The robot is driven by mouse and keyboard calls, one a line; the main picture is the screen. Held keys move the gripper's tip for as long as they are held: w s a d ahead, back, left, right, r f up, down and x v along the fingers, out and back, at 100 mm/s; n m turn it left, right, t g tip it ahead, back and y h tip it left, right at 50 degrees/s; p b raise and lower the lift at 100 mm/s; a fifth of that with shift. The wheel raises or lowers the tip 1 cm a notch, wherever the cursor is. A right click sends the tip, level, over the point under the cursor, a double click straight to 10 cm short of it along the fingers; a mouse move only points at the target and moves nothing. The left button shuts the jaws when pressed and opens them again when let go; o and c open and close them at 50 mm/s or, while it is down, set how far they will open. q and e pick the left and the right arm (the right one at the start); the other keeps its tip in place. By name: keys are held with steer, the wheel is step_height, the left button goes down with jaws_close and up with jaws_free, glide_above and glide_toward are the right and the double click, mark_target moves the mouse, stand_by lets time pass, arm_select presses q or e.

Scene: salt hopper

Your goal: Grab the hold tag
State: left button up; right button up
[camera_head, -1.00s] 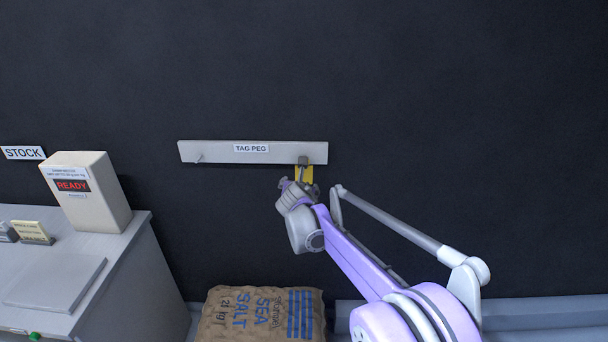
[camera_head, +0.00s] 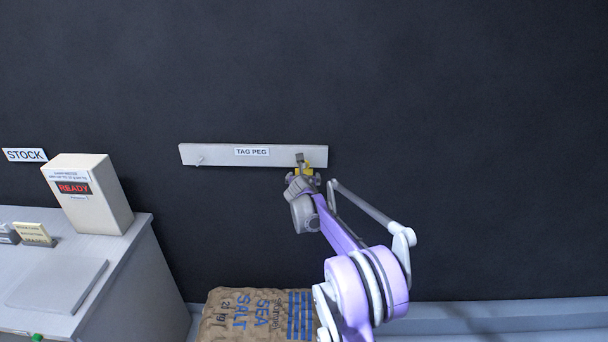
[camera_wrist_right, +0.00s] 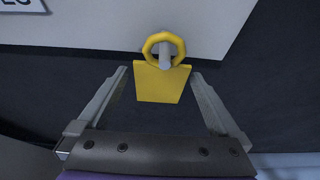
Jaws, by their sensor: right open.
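The yellow hold tag (camera_wrist_right: 163,84) hangs by its ring from a grey peg (camera_wrist_right: 166,60) on the board in the right wrist view. In the head view only a little of the tag (camera_head: 320,166) shows past my gripper, at the right end of the board. My right gripper (camera_wrist_right: 161,84) is open, one finger on each side of the tag. Gaps show between both fingers and the tag, so it is not gripped. In the head view the right gripper (camera_head: 303,176) covers much of the tag. My left gripper is not in view.
The white board (camera_head: 218,155) labelled TAG PEG is fixed to the dark wall, with a second, empty peg at its left. A counter (camera_head: 150,260) with a READY box (camera_head: 95,195) stands at the left. A salt sack (camera_head: 255,312) lies below.

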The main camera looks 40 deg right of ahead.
steer(key=shift+w+d+f, duration=0.25)
steer(key=shift+w+d, duration=0.1)
steer(key=shift+w, duration=0.1)
steer(key=shift+s, duration=0.1)
steer(key=shift+c, duration=0.6)
steer(key=c, duration=1.1)
steer(key=shift+a+r, duration=0.1)
